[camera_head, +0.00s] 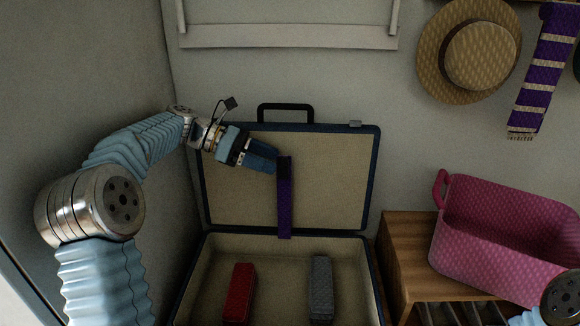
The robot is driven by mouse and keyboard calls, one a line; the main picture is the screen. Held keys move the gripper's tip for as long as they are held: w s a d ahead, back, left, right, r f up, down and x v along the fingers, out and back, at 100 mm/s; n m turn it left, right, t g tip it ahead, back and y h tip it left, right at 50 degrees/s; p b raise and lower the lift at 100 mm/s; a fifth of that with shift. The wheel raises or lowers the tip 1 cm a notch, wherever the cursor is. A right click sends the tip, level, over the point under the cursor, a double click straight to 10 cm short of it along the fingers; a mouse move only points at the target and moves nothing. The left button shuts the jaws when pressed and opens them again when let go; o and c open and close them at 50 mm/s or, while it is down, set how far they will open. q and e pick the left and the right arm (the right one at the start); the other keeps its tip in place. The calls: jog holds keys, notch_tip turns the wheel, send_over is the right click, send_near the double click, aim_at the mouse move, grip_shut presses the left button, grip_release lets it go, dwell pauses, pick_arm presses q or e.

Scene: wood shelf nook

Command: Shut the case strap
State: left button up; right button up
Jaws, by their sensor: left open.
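The suitcase stands open, its dark-edged lid (335,185) raised upright against the wall with the handle on top. A purple strap (285,212) hangs down the middle of the lid's beige lining, its upper end darker. My left gripper (274,160) reaches in from the left in front of the lid, its blue fingers at the strap's dark upper end. The jaws are open; I cannot tell whether they touch the strap. In the case's base (208,268) lie a red box-like item (239,292) and a grey one (321,289). My right gripper is not in view.
A pink basket (485,245) stands on a wooden slatted bench (407,255) to the right of the case. A straw hat (438,62) and a striped purple scarf (543,70) hang on the wall. A wall stands close on the left.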

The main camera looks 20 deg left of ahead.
pick_arm(q)
jog(key=x, duration=0.6)
jog(key=shift+d, duration=0.15)
jog(key=shift+s, duration=0.1)
grip_shut()
